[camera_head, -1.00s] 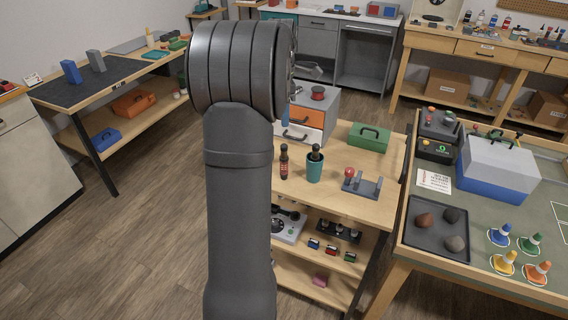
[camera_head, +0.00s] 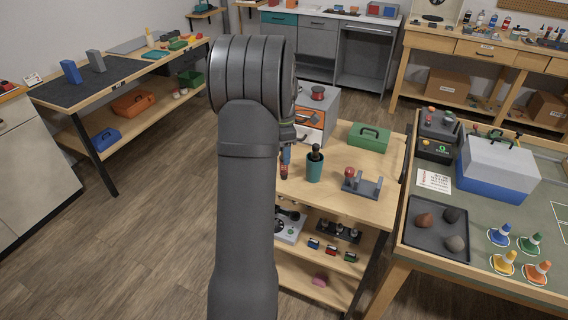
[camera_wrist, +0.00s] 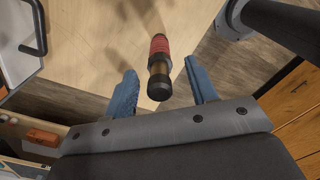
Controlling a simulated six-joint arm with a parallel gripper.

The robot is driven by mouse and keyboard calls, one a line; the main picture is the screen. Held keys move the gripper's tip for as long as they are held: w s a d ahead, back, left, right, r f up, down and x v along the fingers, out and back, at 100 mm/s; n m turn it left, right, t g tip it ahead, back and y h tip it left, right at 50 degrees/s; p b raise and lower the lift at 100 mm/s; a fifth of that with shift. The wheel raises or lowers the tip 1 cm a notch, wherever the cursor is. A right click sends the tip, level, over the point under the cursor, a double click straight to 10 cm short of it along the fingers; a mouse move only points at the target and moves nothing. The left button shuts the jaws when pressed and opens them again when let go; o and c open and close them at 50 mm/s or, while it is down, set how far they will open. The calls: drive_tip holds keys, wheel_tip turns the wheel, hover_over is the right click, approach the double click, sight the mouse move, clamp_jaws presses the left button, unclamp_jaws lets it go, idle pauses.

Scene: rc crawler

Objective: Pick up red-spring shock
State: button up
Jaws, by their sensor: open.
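The red-spring shock (camera_wrist: 159,62) has a red coil at one end and a dark cap at the other. In the wrist view it lies between the two blue fingers of my gripper (camera_wrist: 162,70), with a gap on each side. In the head view the shock (camera_head: 284,172) is at the left part of the wooden bench top, mostly hidden by my gripper (camera_head: 285,156), which is at its upper part. My gripper is open and holds nothing.
A grey stand with a red ball (camera_head: 362,184) and a green toolbox (camera_head: 370,136) are farther right. A drawer cabinet (camera_head: 318,112) stands behind. The bench front edge is close.

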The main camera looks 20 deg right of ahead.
wheel_tip(320, 180, down, 4)
drive_tip(key=shift+r, duration=0.25)
drive_tip(key=shift+c, duration=0.2)
drive_tip(key=c, duration=1)
drive_tip(key=shift+c, duration=0.2)
drive_tip(key=shift+r, duration=0.15)
